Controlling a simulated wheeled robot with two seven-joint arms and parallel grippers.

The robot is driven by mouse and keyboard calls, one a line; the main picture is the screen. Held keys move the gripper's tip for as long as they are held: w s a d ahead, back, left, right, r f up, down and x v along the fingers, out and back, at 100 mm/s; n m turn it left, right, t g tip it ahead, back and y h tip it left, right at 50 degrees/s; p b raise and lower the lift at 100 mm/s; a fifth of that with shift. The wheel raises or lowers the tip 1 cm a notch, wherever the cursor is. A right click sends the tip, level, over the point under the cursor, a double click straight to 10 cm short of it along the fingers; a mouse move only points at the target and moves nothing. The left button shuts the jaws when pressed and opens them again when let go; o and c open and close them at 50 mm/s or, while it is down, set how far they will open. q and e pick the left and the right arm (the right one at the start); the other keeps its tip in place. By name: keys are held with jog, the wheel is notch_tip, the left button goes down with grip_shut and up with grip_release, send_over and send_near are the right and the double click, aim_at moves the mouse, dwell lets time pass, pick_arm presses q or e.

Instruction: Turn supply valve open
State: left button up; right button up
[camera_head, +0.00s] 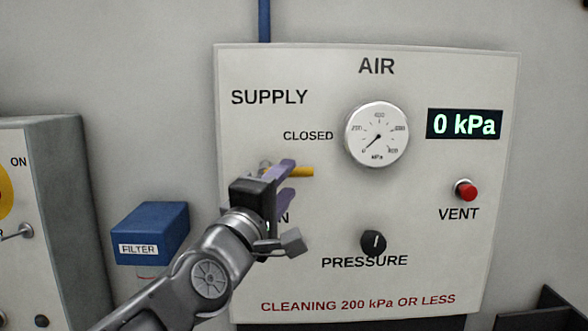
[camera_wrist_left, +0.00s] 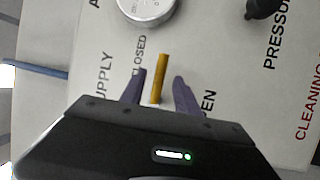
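The supply valve's yellow lever (camera_head: 300,172) points right, level with a spot just below the word CLOSED on the AIR panel (camera_head: 400,85). My left gripper (camera_head: 283,182) is at the lever, with its two purple fingers around it. In the left wrist view the lever (camera_wrist_left: 159,78) stands between the fingers of the left gripper (camera_wrist_left: 158,92), with visible gaps on both sides. The fingers are open. The gripper partly hides the valve body and the OPEN label. My right gripper is not in view.
The panel carries a gauge (camera_head: 376,135) near zero, a display (camera_head: 464,124) reading 0 kPa, a red VENT button (camera_head: 466,190) and a black PRESSURE knob (camera_head: 373,243). A blue FILTER box (camera_head: 152,232) and a grey cabinet (camera_head: 60,200) stand left.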

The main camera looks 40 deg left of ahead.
aim_at(292, 175)
pick_arm(q)
jog(key=shift+p+x, duration=0.4)
jog(key=shift+x, duration=1.95)
jog(key=shift+c, duration=0.4)
grip_shut()
